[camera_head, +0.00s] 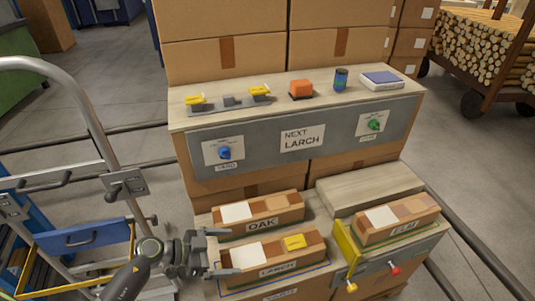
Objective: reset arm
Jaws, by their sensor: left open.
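My left gripper (221,252) comes in from the lower left. Its two fingers are apart, one above the other, with nothing seen between them. The fingertips are at the left end of the box labelled LARCH (312,251); I cannot tell whether they touch it. This box carries a white card and a yellow piece on top. Behind it is a box labelled OAK (287,200), with a white card. To the right is a box labelled ELM (417,206). My right gripper is not in view.
The upper shelf has a panel reading NEXT LARCH (303,138), a blue knob (225,153) and a green knob (376,122). On it are yellow clips, an orange block (301,88), a can (341,78) and a scale-like box (382,80). A metal rail frame (95,125) stands left.

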